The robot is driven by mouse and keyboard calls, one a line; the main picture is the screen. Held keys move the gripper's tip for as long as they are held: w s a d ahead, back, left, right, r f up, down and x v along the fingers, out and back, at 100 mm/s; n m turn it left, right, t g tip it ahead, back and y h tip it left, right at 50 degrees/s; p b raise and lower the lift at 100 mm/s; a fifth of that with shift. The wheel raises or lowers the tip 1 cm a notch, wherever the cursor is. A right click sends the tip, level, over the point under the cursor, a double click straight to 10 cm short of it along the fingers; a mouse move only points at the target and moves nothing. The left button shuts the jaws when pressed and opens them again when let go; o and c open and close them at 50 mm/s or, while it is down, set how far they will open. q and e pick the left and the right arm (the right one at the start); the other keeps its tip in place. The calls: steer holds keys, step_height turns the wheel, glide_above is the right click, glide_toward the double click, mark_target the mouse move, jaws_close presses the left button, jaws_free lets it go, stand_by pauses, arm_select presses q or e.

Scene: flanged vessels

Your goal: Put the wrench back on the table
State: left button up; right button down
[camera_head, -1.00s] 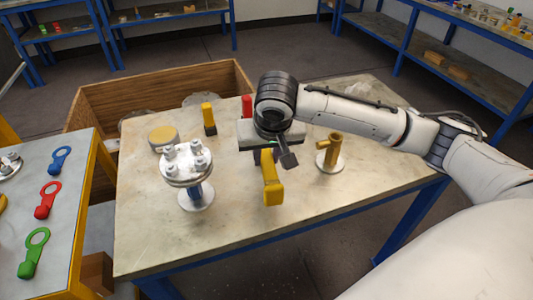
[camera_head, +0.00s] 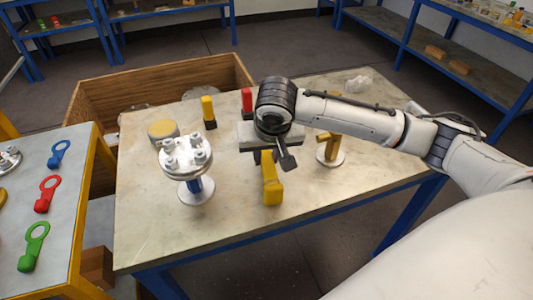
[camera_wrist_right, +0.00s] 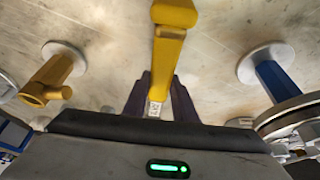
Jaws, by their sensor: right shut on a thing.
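My right gripper (camera_head: 264,157) is shut on a yellow wrench (camera_head: 271,188), whose free end points toward the front of the middle table (camera_head: 235,235). In the right wrist view, the wrench (camera_wrist_right: 172,45) runs up from between the dark fingers (camera_wrist_right: 158,98). The wrench is over the table; I cannot tell whether it touches the top. My left gripper is not in view. Blue (camera_head: 59,154), red (camera_head: 47,194) and green (camera_head: 34,247) ring-ended wrenches lie apart on the left table (camera_head: 75,235).
A flanged vessel (camera_head: 187,160) with bolts stands left of the gripper. A yellow fitting on a round base (camera_head: 330,157) stands right. Yellow (camera_head: 208,110) and red (camera_head: 247,100) upright pieces and a yellow-topped disc (camera_head: 163,130) are behind. The table's front left is clear.

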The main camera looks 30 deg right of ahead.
steer(key=shift+f, duration=0.1)
steer(key=c, duration=1.5)
jaws_free()
steer(key=shift+c, duration=0.2)
steer(key=o, duration=0.6)
steer(key=shift+f, duration=0.1)
steer(key=shift+o, duration=0.2)
step_height(320, 180, up, 5)
steer(key=p, duration=0.6)
steer(key=shift+r, duration=1.05)
